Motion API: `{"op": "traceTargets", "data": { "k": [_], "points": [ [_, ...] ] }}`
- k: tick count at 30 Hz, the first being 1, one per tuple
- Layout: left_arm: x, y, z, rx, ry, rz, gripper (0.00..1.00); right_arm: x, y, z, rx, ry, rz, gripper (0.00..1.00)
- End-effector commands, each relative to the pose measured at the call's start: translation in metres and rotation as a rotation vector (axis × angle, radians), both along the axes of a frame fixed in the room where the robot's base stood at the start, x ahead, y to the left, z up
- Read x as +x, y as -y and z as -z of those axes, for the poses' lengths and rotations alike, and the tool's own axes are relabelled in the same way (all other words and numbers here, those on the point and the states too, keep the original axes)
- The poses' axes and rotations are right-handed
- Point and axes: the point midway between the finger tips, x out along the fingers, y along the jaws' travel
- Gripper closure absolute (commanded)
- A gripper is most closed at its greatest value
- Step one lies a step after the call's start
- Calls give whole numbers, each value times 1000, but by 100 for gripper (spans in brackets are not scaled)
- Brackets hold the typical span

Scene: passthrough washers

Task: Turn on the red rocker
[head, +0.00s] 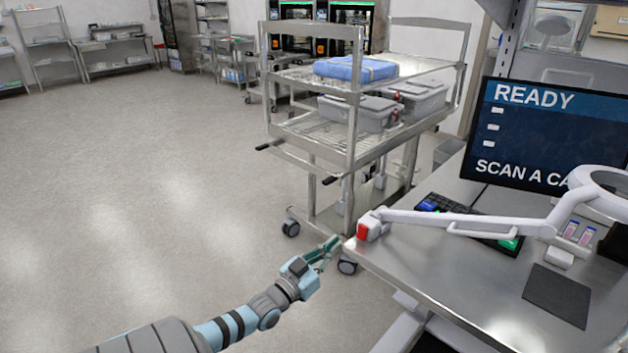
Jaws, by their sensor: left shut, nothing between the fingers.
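The red rocker (362,231) is a small red face on a white block at the left corner of the metal desk (450,281). A white jointed lamp arm (460,220) runs right from that block. My left gripper (328,247) is shut and empty, just left of the rocker and a little lower in the picture. It looks apart from the rocker, though the depth between them is hard to judge. Whether the rocker is on or off cannot be told. My right gripper is not in view.
A steel cart (318,133) with grey bins (357,113) and a blue bundle (355,69) stands behind the desk corner. A monitor (545,130), keyboard (470,222) and dark mat (557,296) are on the desk. The floor (150,190) at left is clear.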

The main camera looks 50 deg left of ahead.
Motion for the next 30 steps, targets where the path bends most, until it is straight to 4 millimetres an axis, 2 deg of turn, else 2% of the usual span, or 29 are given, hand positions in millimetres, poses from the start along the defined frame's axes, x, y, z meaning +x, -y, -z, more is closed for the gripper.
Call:
{"op": "traceTargets", "data": {
  "k": [1, 3, 9, 27, 30],
  "points": [
    [-12, 0, -4, 0, -4, -1, 100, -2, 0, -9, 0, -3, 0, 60],
    [-27, 0, -3, 1, -5, -3, 100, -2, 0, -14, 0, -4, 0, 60],
    [-51, 2, 0, 1, -2, -6, 100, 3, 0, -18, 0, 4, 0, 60],
    [-52, 3, 1, 1, -1, -2, 100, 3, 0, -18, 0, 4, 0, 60],
    [-51, 5, 10, 3, -38, 4, 100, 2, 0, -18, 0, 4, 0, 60]
  ]
}}
